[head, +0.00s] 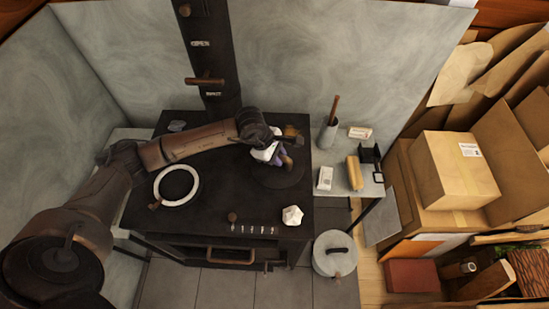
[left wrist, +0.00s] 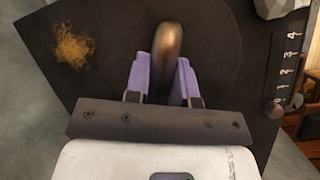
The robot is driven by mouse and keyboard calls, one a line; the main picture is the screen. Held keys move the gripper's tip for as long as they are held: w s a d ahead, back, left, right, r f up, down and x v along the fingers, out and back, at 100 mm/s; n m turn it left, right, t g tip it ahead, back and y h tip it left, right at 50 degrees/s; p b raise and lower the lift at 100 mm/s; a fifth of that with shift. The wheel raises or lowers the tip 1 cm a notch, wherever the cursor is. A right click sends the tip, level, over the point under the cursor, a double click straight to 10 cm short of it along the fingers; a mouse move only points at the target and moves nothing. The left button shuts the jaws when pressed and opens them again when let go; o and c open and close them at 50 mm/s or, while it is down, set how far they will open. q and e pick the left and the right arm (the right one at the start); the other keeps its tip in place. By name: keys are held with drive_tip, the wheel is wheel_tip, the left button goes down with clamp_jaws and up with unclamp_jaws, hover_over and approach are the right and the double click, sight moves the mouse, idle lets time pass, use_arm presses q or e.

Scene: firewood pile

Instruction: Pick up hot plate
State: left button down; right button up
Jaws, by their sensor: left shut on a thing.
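A dark round plate (head: 277,180), which I take for the hot plate, lies on the right part of the black stove top. It also shows in the left wrist view as a faint dark disc (left wrist: 215,40) with a copper-brown handle (left wrist: 168,42). My left gripper (head: 285,162) is over this plate, its purple fingers pointing down. In the left wrist view the gripper (left wrist: 164,75) has its fingers on either side of the handle and is shut on it. I cannot tell whether the plate is raised. My right gripper is not in view.
A white ring-shaped piece (head: 160,183) lies on the stove's left. A white faceted object (head: 292,215) sits near the front right edge. A yellow-brown tangle (left wrist: 73,47) lies near the plate. A side table (head: 343,195) holds small items. Cardboard boxes (head: 455,170) crowd the right.

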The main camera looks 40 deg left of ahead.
use_arm(q)
drive_tip(key=d+r, duration=0.6)
drive_tip(key=d, duration=0.4)
drive_tip(key=shift+w+d+r, duration=0.25)
drive_tip(key=shift+d, duration=0.1)
drive_tip(key=c, duration=1.5)
unclamp_jaws()
clamp_jaws()
